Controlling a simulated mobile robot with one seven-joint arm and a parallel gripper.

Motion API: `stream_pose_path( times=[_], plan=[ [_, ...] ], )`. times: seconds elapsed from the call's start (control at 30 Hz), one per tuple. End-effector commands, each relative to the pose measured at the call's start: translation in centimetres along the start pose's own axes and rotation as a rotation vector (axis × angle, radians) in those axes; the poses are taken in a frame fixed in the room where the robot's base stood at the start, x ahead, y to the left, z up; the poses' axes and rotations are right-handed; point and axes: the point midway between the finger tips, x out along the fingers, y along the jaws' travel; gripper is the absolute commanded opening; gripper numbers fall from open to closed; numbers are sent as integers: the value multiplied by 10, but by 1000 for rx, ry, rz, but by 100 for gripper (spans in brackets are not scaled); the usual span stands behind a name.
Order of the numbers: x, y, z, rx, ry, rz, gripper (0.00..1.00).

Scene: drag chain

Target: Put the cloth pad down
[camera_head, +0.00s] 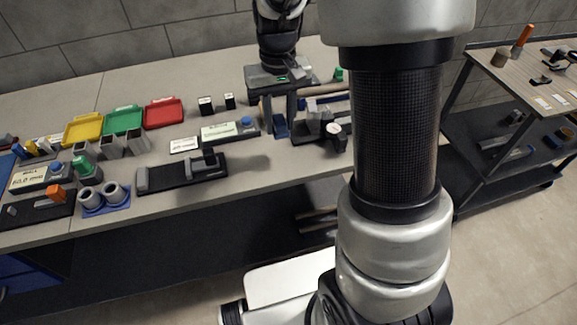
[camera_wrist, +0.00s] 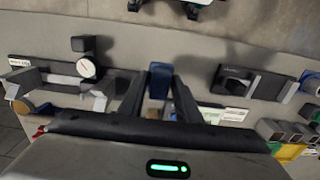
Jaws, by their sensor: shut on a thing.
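My gripper (camera_head: 280,127) reaches down over the workbench, between the digital readout box and the dark clamp fixture. It is shut on a small blue piece, which looks like the cloth pad (camera_head: 281,125). In the wrist view the blue pad (camera_wrist: 160,80) stands out between the two dark fingers of my gripper (camera_wrist: 162,98). The pad's lower edge is near the bench top; I cannot tell whether it touches.
The readout box (camera_head: 222,132) and a dark slide fixture (camera_head: 180,174) lie left of my gripper. The clamp fixture (camera_head: 322,128) is close on the right. Yellow, green and red trays (camera_head: 163,113) stand at the back left. Bare bench top (camera_head: 262,178) lies in front.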

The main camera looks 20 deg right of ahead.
Motion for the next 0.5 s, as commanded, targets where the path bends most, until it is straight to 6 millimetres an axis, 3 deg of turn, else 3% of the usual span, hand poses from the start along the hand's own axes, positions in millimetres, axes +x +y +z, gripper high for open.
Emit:
stream_pose_path(
  times=[0.2, 0.5],
  plan=[
    [42, 1, 3, 1, -6, 0, 13],
    [70, 1, 2, 1, -4, 0, 13]
  ],
)
